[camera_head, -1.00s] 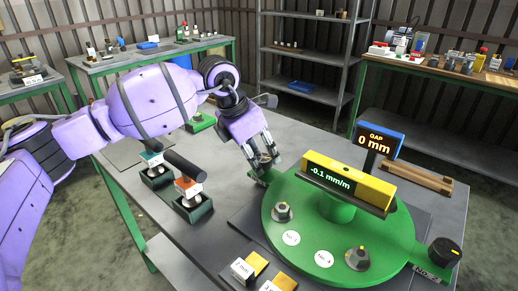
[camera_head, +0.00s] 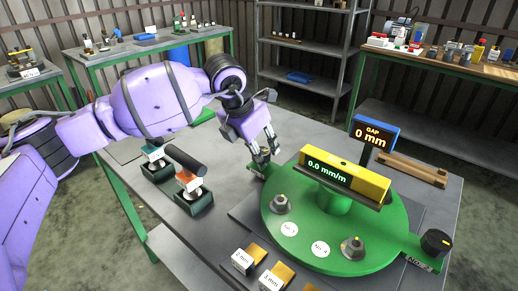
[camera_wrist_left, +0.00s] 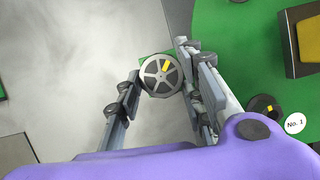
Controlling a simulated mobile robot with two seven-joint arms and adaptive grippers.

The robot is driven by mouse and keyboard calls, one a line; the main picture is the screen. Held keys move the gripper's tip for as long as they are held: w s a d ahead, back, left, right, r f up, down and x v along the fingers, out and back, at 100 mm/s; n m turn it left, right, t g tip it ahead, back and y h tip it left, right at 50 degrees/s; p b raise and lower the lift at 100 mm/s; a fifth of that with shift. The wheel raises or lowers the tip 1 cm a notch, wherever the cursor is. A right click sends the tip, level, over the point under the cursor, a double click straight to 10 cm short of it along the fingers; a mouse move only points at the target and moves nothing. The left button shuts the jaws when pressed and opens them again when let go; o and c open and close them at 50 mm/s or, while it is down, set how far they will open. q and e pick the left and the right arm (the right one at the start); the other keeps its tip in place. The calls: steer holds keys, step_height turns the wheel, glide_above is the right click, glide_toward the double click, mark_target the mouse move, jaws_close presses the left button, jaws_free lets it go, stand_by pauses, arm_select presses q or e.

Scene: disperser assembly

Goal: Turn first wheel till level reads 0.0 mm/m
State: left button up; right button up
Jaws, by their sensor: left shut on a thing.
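The yellow level (camera_head: 345,177) lies across the top of the green round plate (camera_head: 385,225), and its display reads 0.0 mm/m. The first wheel (camera_wrist_left: 161,75), grey with spokes and a yellow mark, sits at the plate's far-left edge. My left gripper (camera_head: 265,155) comes down over it from above and is shut on it; in the left wrist view the wheel shows between the fingertips. In the head view the fingers largely hide the wheel. My right gripper is not in view.
A second, black wheel (camera_head: 435,242) sits at the plate's right edge. A blue gap display (camera_head: 374,133) reads 0 mm behind the level. Two handled tools (camera_head: 188,172) stand left of the plate, and marked blocks (camera_head: 243,262) lie in front.

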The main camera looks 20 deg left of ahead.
arm_select(q)
steer(key=o, duration=1)
steer(key=shift+w+a+r, duration=0.15)
steer(key=shift+w+r, duration=0.05)
steer(key=shift+r, duration=0.05)
steer(key=shift+o, duration=0.5)
steer(key=shift+f, duration=0.15)
steer(key=shift+s, duration=0.1)
steer(key=v, duration=1.2)
